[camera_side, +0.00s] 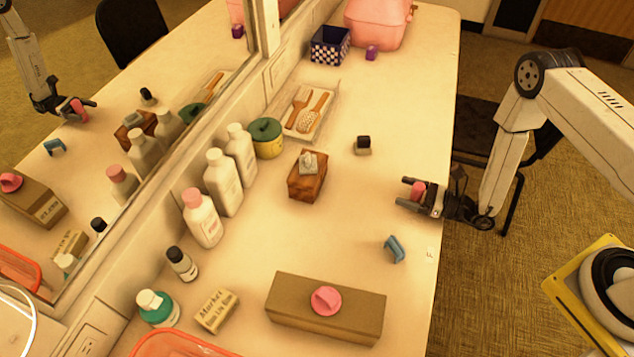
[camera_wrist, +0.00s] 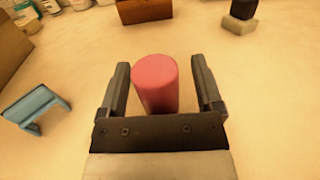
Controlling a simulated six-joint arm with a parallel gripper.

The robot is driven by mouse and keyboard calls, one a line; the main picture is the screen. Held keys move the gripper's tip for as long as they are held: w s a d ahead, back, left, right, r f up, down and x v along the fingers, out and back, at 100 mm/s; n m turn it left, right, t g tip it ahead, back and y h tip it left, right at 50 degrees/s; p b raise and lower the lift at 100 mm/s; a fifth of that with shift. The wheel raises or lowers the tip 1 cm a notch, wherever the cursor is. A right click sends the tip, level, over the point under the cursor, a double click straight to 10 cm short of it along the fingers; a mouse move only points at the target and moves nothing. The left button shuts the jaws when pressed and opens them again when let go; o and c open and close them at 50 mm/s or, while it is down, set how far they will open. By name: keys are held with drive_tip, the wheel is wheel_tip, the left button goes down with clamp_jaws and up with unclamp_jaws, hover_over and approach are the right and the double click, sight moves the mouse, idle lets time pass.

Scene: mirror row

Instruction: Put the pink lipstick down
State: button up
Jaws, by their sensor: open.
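The pink lipstick (camera_side: 418,190) is a short pink-red cylinder near the right edge of the table, between the fingers of my gripper (camera_side: 411,196). In the wrist view the lipstick (camera_wrist: 157,84) stands between the two dark fingers of my gripper (camera_wrist: 163,90). The fingers are open, with a gap on each side of it, the left gap narrow. Its lower part is hidden behind the gripper's body. It looks upright on the table, but I cannot make out its base.
A blue clip-like stand (camera_side: 395,249) lies nearby; it also shows in the wrist view (camera_wrist: 36,106). A small dark-capped bottle (camera_side: 363,145), a wooden box (camera_side: 308,176) and a long brown box (camera_side: 325,308) stand around. Bottles line the mirror. The table's middle is clear.

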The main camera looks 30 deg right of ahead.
idle(0.3)
clamp_jaws()
drive_tip(key=shift+r, duration=0.1)
drive_tip(key=shift+r, duration=0.95)
drive_tip(key=s+d+r, duration=0.1)
drive_tip(key=s+r, duration=1)
drive_tip(key=s, duration=0.3)
drive_tip(key=shift+d, duration=0.15)
